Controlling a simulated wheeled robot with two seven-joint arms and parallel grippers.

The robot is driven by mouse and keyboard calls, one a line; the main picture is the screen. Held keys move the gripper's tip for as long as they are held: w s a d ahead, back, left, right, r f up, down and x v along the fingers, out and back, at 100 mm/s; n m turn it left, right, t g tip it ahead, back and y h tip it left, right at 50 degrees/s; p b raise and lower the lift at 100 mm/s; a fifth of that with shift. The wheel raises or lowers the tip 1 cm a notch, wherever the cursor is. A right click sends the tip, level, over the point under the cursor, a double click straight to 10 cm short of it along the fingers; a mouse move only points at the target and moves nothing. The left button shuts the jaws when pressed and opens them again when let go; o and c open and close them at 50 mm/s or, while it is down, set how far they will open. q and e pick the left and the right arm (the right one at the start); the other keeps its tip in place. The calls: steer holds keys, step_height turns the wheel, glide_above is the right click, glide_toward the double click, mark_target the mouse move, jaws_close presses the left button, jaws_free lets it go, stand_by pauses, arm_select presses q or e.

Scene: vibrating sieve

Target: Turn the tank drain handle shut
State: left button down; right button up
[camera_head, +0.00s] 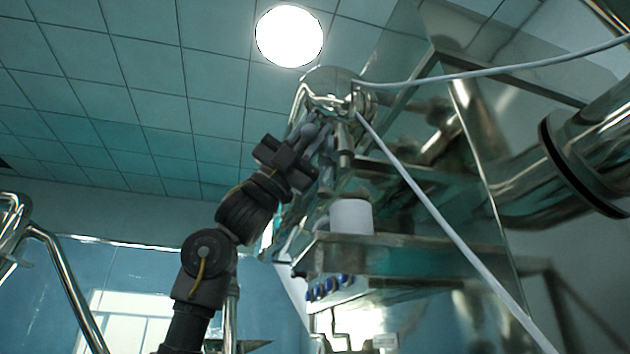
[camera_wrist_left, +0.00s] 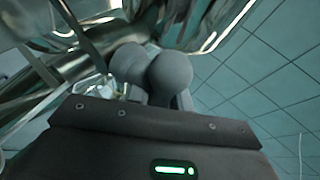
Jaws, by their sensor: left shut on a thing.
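A shiny metal tank (camera_head: 328,76) hangs at top centre in the head view, with a short drain pipe (camera_head: 345,145) pointing down from it. My left arm rises from the bottom, and my left gripper (camera_head: 318,135) is up against the tank's underside, just left of the pipe. In the left wrist view the gripper's two rounded grey fingers (camera_wrist_left: 152,70) are close together beneath bright metal. The gripper is shut on the drain handle. The handle itself is mostly hidden by the fingers, so its angle cannot be told. My right gripper is not in view.
A white container (camera_head: 351,216) stands on a metal shelf (camera_head: 400,246) below the pipe. Blue knobs (camera_head: 328,287) line the shelf's underside. A pale hose (camera_head: 440,218) slants down right from the tank. A clear panel and thick metal pipes (camera_head: 560,150) fill the right. The left is fairly open.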

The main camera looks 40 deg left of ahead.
arm_select(q)
steer(key=shift+d+f, duration=0.1)
steer(key=c, duration=1.3)
jaws_free()
